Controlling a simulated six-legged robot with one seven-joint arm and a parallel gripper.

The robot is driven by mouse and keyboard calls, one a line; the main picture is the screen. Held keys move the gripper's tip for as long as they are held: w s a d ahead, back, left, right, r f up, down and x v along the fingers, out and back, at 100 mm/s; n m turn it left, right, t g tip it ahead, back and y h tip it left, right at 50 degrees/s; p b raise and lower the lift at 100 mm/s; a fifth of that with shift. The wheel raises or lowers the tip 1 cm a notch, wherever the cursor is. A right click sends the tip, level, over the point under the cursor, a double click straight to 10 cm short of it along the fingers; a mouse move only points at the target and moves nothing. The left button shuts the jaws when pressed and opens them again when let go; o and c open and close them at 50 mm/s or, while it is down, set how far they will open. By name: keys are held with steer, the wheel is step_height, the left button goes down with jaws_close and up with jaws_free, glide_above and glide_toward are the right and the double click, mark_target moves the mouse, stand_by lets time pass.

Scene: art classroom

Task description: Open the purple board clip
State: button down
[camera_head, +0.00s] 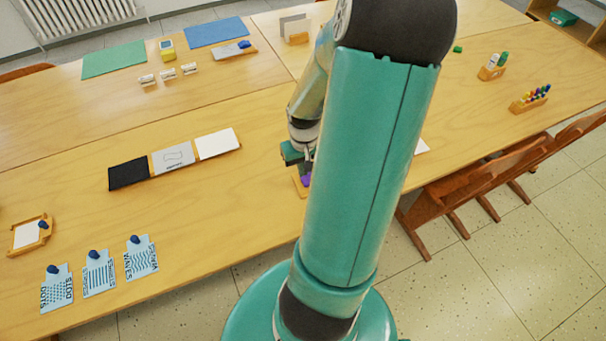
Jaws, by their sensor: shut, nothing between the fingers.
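The purple board clip (306,180) shows as a small purple patch just left of my arm, on a wooden board (299,188) near the front edge of the table. My arm hides most of the board and part of the clip. My gripper (303,168) points down right at the clip, with its fingers close together and nothing held between them. I cannot tell whether the fingertips touch the clip or whether the clip is open. A white sheet edge (421,147) shows right of my arm.
Left on the table (60,200) are a tray of black, grey and white cards (172,160), blue pattern cards with clips (98,272) and a small framed board (30,234). Marker holders (530,98) stand at right. Wooden chairs (490,175) line the front right edge.

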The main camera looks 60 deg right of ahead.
mark_target(302, 185)
steer(key=shift+f, duration=1.75)
steer(key=shift+w+a+f, duration=0.1)
steer(key=shift+f, duration=0.25)
steer(key=shift+r, duration=0.1)
steer(key=shift+r, duration=0.75)
